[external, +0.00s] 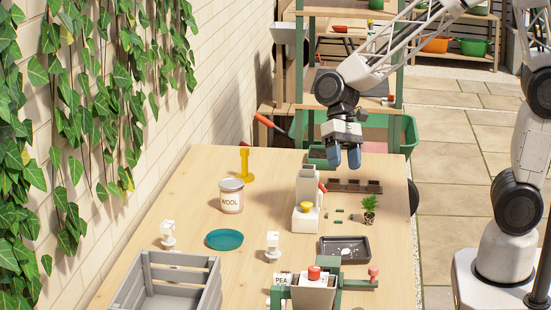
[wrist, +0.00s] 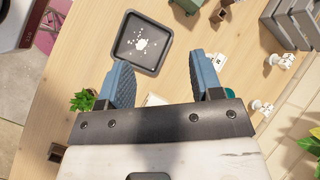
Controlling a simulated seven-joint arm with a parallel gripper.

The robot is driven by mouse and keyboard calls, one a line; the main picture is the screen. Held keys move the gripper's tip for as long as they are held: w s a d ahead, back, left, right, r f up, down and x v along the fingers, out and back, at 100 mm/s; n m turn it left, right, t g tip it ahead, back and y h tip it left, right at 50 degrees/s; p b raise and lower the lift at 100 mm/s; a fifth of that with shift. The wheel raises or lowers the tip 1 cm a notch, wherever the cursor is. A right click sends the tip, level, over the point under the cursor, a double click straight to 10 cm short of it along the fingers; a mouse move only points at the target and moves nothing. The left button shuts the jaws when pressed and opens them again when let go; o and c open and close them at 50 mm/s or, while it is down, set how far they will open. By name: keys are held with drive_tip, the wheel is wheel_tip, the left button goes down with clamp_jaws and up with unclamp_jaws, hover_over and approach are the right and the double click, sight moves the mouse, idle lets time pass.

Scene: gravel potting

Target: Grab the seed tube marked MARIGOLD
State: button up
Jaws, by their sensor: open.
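No tube with a readable MARIGOLD mark shows in either view. Several small dark green pieces (external: 340,211) lie on the table beside a small potted plant (external: 369,204); I cannot tell whether any is a seed tube. My gripper (external: 344,163) hangs above the far part of the table, fingers down and apart. In the wrist view its two blue fingers (wrist: 157,64) are open with nothing held between them.
A black tray (external: 325,251) holds white bits. A white device with a yellow button (external: 307,208), a WOOL tin (external: 231,198), a teal dish (external: 225,233), a grey crate (external: 145,275) and a PEA label (external: 282,279) stand around.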

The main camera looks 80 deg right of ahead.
drive_tip(key=w+a+f+m+y, duration=0.2)
drive_tip(key=w+f+m+y, duration=0.15)
drive_tip(key=w+f, duration=0.45)
drive_tip(key=m+t+y, duration=0.1)
drive_tip(key=m+y, duration=0.2)
drive_tip(key=m, duration=0.2)
approach(273, 233)
drive_tip(key=x, duration=0.3)
drive_tip(key=shift+s+a, duration=0.15)
drive_tip(key=shift+a, duration=0.05)
drive_tip(key=shift+x, duration=1.35)
drive_tip(key=shift+f, duration=0.1)
drive_tip(key=shift+h, duration=0.25)
drive_tip(key=shift+x, duration=2.55)
drive_tip(key=c, duration=1.1)
